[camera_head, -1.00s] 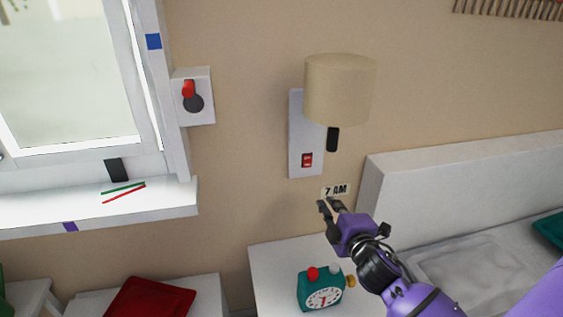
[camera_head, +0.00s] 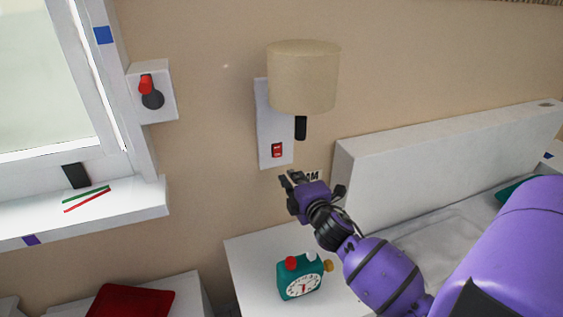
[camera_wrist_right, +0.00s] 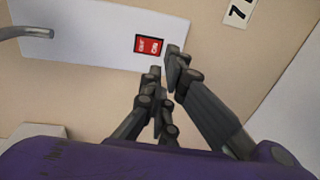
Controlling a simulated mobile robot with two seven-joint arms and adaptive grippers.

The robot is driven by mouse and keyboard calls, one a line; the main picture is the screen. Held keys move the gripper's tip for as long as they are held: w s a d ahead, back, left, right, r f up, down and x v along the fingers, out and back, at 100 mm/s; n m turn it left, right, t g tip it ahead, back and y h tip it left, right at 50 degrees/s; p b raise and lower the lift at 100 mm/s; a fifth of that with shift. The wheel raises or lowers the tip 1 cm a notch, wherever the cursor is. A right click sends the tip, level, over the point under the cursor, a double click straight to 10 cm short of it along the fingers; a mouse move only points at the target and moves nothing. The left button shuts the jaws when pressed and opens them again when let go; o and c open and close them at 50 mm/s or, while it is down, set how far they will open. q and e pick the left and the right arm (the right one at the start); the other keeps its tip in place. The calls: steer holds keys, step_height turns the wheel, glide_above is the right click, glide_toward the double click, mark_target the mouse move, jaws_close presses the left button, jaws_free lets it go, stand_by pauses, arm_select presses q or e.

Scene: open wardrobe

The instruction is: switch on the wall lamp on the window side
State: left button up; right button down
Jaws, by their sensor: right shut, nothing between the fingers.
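The wall lamp has a beige drum shade (camera_head: 303,78) and a white wall plate (camera_head: 271,115). Its shade shows no glow. A red rocker switch (camera_head: 277,150) sits low on the plate; it also shows in the right wrist view (camera_wrist_right: 149,45), with small white lettering on its two halves. My right gripper (camera_head: 287,178) is shut and empty, just below the switch in the head view. In the right wrist view its fingertips (camera_wrist_right: 164,62) are close beside the switch; I cannot tell whether they touch it. My left gripper is not in view.
A teal alarm clock (camera_head: 302,277) stands on the white nightstand (camera_head: 255,255) below my right gripper. The white headboard (camera_head: 375,160) is at right. A "7 AM" label is partly hidden by my gripper.

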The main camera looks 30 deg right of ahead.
mark_target(278, 157)
steer(key=x, duration=1)
